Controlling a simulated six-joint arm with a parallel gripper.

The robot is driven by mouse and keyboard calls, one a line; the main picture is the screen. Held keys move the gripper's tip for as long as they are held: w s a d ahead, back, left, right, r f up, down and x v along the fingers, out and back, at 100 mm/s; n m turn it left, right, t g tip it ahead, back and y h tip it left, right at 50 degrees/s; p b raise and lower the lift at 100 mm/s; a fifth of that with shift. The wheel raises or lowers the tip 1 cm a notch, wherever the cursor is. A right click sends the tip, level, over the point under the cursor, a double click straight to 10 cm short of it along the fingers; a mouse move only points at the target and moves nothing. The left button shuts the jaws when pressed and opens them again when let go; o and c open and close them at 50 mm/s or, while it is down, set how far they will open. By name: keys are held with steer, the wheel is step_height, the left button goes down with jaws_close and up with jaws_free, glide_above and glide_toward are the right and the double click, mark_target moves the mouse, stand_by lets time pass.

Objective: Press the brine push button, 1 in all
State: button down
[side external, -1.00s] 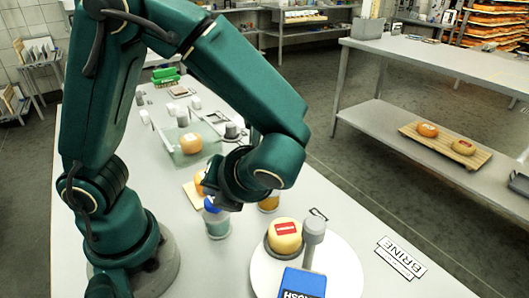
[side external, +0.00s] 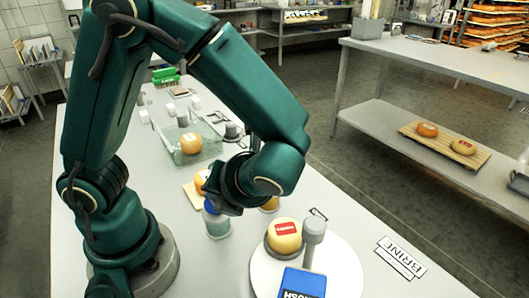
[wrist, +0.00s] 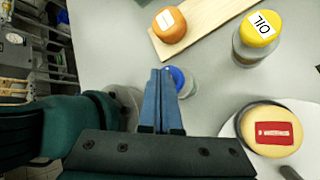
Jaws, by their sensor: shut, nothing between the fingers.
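My gripper (wrist: 160,72) is shut and empty; it points down beside a clear jar with a blue cap (wrist: 177,78), which its fingers partly cover in the wrist view. In the side view my gripper (side external: 221,197) is close to the same blue-capped jar (side external: 217,226); I cannot tell whether they touch. A white sign reading BRINE (side external: 401,257) lies on the right part of the table. No push button can be clearly identified. Light grey knobs stand around a clear tank (side external: 211,158) with a cheese in it, farther back.
A red-labelled cheese (side external: 285,241) sits on a round white plate (side external: 345,270). A blue box (side external: 302,285) stands in front.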

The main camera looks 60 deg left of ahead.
steer(key=shift+f, duration=0.55)
stand_by(0.4)
steer(key=shift+r, duration=1.3)
steer(key=shift+r, duration=2.5)
